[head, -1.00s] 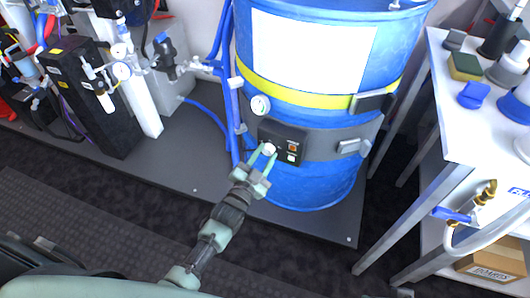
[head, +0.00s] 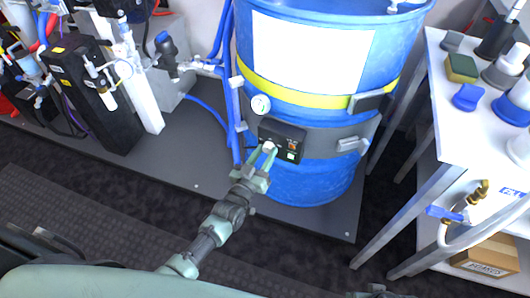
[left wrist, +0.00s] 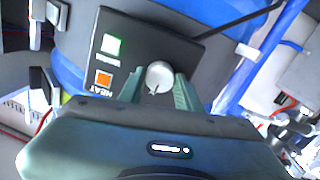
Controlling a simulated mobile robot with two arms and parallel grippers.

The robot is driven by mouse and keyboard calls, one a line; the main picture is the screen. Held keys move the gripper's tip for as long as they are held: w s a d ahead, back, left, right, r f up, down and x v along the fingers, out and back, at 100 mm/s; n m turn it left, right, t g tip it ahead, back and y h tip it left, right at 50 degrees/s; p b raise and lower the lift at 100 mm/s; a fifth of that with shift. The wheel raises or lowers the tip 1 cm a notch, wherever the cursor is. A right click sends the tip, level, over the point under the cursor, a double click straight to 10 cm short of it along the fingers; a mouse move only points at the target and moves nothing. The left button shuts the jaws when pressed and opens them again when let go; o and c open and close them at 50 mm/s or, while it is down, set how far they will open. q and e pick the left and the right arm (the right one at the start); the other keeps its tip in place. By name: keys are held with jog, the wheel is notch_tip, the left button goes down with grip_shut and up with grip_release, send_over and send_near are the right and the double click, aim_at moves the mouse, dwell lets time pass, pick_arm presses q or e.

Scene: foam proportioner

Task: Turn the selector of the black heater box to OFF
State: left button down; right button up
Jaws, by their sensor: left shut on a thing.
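The black heater box (head: 284,136) sits on the grey band around the blue drum. Its selector is a pale round knob (left wrist: 159,76) at the box's left side in the head view, and a small dark pointer mark shows on it in the left wrist view. My left gripper (head: 262,152) is at the box with its fingers on both sides of the knob, shut on it. The fingertips also show in the left wrist view (left wrist: 159,88). I cannot read the selector's position labels.
The blue drum (head: 300,184) stands on a grey floor plate. A gauge (head: 261,104) and blue hoses are left of the box. A green square (left wrist: 112,45) and an orange HEAT square (left wrist: 104,78) are on the box face. A white table (head: 456,130) stands right.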

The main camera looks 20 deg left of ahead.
jog(key=shift+f, duration=0.15)
dwell(0.3)
pick_arm(q)
jog(key=c, duration=1)
grip_release()
jog(key=shift+s, duration=0.2)
jog(key=s+a+p, duration=0.1)
jog(key=s, duration=0.6)
jog(key=shift+s, duration=0.2)
pick_arm(e)
jog(key=f, duration=0.2)
jog(key=s+f, duration=0.1)
jog(key=f, duration=0.1)
jog(key=shift+f, duration=0.4)
